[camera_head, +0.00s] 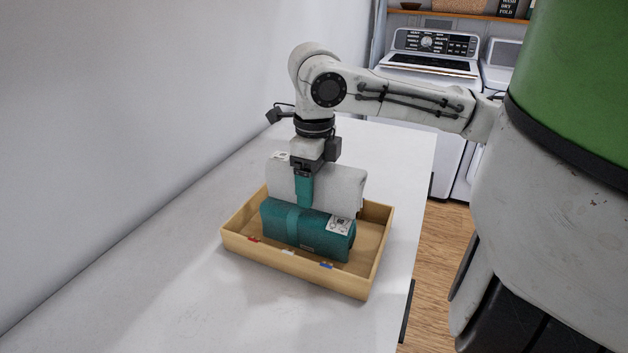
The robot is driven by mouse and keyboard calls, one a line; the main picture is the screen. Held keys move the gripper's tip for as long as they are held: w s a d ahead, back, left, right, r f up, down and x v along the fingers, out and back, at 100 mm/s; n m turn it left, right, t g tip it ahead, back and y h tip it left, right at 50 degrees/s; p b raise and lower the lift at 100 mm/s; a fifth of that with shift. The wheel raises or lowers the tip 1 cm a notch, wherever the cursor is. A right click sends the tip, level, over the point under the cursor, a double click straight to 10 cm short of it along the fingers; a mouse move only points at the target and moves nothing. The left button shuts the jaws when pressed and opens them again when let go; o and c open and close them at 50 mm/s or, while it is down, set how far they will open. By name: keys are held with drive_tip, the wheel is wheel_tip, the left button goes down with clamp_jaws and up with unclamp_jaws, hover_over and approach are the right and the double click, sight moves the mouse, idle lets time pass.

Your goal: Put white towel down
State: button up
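The white towel (340,187) is a pale folded bundle with a teal band around its middle. It is upright in the back part of the tray, partly above the rim; whether its lower edge touches the tray floor is hidden. My gripper (304,176) points down at the band on top of the towel and appears closed around it. The fingertips are hard to make out. A teal towel (290,226) with a white label lies in the tray just in front of the white one and hides its lower part.
The wooden tray (296,268) has small coloured tags on its front wall and some bare floor at its right. It stands on a long white counter (180,270), clear in front and behind. A wall is at left. A washer (432,65) and dryer stand at the back right.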

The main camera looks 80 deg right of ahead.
drive_tip(key=shift+o, duration=1.4)
drive_tip(key=shift+r, duration=0.1)
wheel_tip(320, 180, up, 12)
drive_tip(key=shift+r+p, duration=0.15)
drive_tip(key=shift+p, duration=0.75)
